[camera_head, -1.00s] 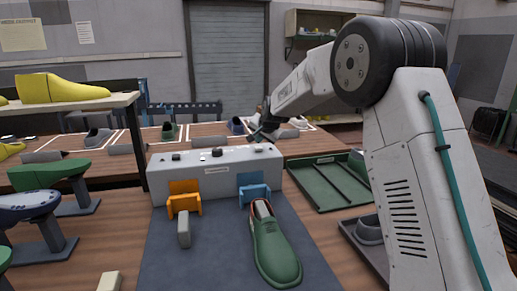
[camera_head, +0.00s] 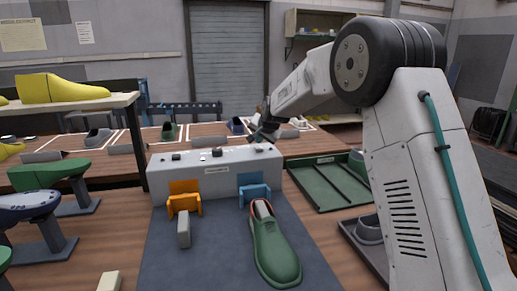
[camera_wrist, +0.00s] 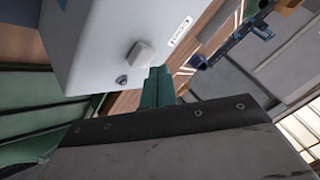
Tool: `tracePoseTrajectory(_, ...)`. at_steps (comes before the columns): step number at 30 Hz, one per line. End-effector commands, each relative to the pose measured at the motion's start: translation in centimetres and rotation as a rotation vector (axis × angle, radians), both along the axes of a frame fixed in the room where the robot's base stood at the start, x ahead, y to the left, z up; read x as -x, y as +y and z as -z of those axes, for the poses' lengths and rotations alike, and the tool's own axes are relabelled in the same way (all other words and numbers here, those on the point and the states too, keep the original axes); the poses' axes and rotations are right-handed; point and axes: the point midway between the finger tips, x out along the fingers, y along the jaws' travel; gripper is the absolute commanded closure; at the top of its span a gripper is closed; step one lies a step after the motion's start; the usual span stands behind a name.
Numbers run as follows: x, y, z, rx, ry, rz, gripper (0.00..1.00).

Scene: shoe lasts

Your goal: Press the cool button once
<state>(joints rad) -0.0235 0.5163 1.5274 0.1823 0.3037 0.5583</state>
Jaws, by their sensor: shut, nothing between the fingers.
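A pale grey control box (camera_head: 217,180) stands on the table, with several small buttons and knobs on its top. An orange bracket (camera_head: 184,196) and a blue bracket (camera_head: 253,189) are on its front. In the wrist view, a pale square button (camera_wrist: 140,53) and a small dark round knob (camera_wrist: 122,79) show on the box (camera_wrist: 85,35). The label is too small to read, so I cannot tell which button is the cool one. My gripper (camera_head: 264,135) is over the right end of the box. Its teal fingers (camera_wrist: 157,88) are shut and empty, beside the square button; contact cannot be told.
A green shoe (camera_head: 274,250) and a small grey block (camera_head: 184,229) are on the dark mat (camera_head: 215,260) before the box. A green tray (camera_head: 325,187) lies to the right. Shoe lasts on stands (camera_head: 45,170) and a raised shelf (camera_head: 75,105) are at left.

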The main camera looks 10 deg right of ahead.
Motion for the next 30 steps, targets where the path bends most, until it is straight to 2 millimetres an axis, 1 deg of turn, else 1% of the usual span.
tracePoseTrajectory(6, 0.0, 0.0, 0.7, 0.0, 0.001, 0.0, 1.0)
tracePoseTrajectory(17, 0.0, 0.0, 0.7, 0.0, 0.0, 0.0, 1.0)
tracePoseTrajectory(30, 0.0, 0.0, 1.2, -0.001, 0.0, 0.001, 1.0)
